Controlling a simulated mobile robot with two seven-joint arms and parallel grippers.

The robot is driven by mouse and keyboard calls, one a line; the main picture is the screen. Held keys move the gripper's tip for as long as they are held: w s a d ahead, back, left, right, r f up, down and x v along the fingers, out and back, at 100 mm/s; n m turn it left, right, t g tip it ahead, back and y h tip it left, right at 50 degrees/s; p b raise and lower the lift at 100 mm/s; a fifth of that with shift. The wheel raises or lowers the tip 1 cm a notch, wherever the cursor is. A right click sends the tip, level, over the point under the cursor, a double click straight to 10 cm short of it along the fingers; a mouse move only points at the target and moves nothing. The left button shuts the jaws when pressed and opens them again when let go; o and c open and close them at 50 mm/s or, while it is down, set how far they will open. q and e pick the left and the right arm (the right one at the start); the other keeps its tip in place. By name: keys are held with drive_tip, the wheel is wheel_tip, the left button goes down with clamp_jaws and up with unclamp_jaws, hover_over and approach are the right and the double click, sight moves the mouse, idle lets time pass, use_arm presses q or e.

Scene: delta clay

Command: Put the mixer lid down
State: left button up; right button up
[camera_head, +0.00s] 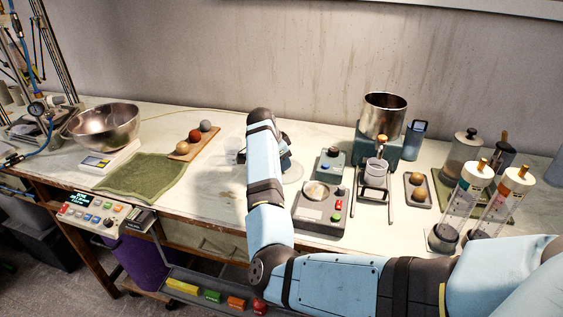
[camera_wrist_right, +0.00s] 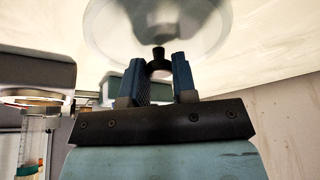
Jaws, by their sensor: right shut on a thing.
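My right gripper (camera_head: 285,153) is above the middle of the table, mostly hidden behind my own forearm in the head view. In the right wrist view its two blue fingers (camera_wrist_right: 170,78) are closed around the dark knob of the mixer lid (camera_wrist_right: 125,28), a round, shiny, pale disc. In the head view the lid (camera_head: 292,173) shows as a pale disc beside the arm, low over the white tabletop. I cannot tell whether it touches the table. The steel mixer pot (camera_head: 385,114) stands open at the back right. My left gripper is not in view.
A device with a round plate (camera_head: 318,207) and a small control box (camera_head: 331,162) stand close right of the lid. A small clear cup (camera_head: 232,156) is left of the arm. A board with balls (camera_head: 194,141) and a green towel (camera_head: 146,176) lie farther left.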

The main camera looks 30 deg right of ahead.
drive_tip(key=shift+f, duration=0.1)
drive_tip(key=o, duration=0.9)
drive_tip(key=v, duration=1.2)
